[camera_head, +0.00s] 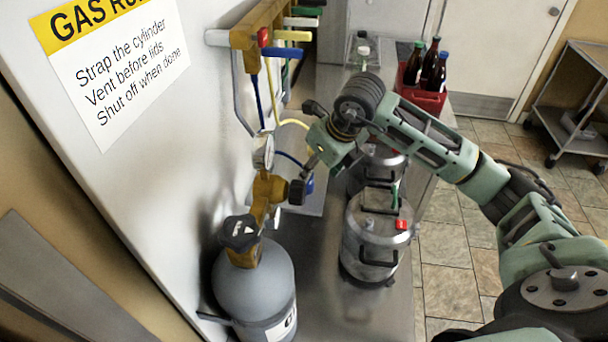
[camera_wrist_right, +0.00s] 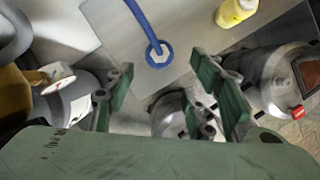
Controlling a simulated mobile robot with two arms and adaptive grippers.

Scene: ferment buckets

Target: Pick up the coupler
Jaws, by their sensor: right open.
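The coupler (camera_wrist_right: 158,54) is a blue ring-shaped fitting with a pale centre on the end of a blue hose. It lies on a light grey mat (camera_wrist_right: 115,25) in the right wrist view. In the head view its blue part (camera_head: 308,185) shows just below my right gripper (camera_head: 318,162). In the wrist view the right gripper (camera_wrist_right: 163,75) has its two green fingers spread wide, with nothing between them. The coupler appears beyond the fingertips, roughly centred between them, and apart from both. My left gripper is in neither view.
A grey gas cylinder (camera_head: 255,285) with a brass regulator (camera_head: 265,192) stands close left of the gripper. A steel keg (camera_head: 368,245) stands to the right, with another behind. A red crate (camera_head: 423,98) of bottles is further back. A yellow object (camera_wrist_right: 235,11) lies near the mat.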

